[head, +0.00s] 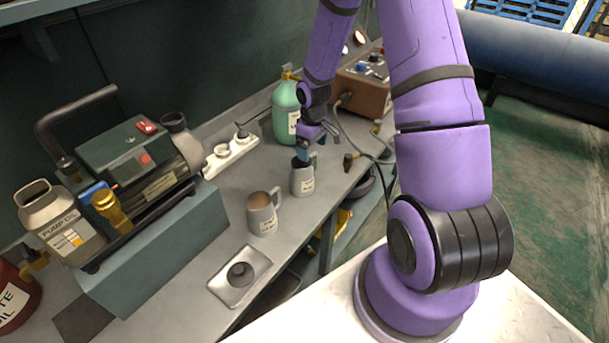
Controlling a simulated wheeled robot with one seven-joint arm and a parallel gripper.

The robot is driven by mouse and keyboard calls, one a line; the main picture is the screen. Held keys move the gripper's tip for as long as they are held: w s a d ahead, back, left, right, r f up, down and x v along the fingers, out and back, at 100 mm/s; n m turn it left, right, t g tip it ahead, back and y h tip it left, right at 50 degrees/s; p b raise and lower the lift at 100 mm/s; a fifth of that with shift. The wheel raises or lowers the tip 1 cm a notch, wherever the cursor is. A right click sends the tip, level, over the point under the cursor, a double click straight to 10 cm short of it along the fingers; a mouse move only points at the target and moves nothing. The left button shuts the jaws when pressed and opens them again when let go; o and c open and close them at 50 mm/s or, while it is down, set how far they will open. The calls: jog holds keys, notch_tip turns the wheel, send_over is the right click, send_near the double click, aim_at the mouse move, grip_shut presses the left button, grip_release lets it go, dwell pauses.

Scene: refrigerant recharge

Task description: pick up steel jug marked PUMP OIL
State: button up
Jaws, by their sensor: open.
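Two grey jugs with side handles and small labels stand on the grey workbench. The near jug (262,217) shows something brownish inside; the far jug (302,184) stands further back to the right. Their labels are too small to read. A pale wide-mouthed canister (60,222) at the far left is clearly marked PUMP OIL. My gripper (305,153) is open and points down at the rim of the far jug. Its fingers partly hide the jug's mouth, and I cannot tell whether they touch it.
A vacuum pump (135,165) sits on a blue-grey block at left. A power strip (230,153), green cylinder (285,112) and brown box (362,85) with a hose stand behind.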

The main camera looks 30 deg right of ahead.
aim_at(312, 157)
jog(key=f, duration=0.4)
jog(key=shift+s+a+f, duration=0.1)
jog(key=shift+s+f, duration=0.1)
jog(key=shift+f, duration=0.2)
jog(key=c, duration=1.3)
jog(key=shift+r, duration=0.2)
